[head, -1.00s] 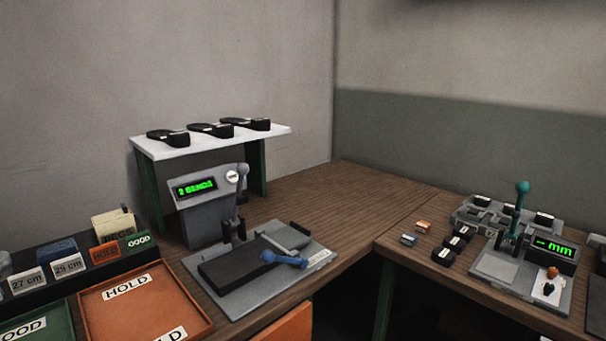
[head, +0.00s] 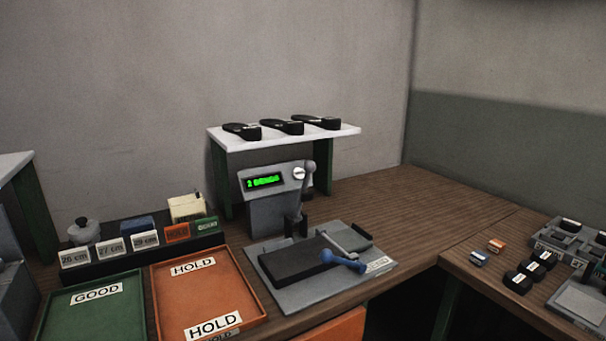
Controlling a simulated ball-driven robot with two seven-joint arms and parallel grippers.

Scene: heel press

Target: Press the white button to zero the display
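A white round button (head: 299,173) sits on the front of a grey press housing (head: 272,212), to the right of a display (head: 265,181) with green characters. The display seems to read "2 BENDS", though it is small. The press base (head: 285,295) carries a black pad (head: 300,262) and a blue-handled lever (head: 343,261). Neither gripper shows in the head view.
A white shelf (head: 228,144) with several black soles stands behind the press. Left are a green GOOD tray (head: 88,318), an orange HOLD tray (head: 205,295) and a black card rack (head: 108,268). Black heels (head: 530,272) and a second grey device (head: 585,300) lie right.

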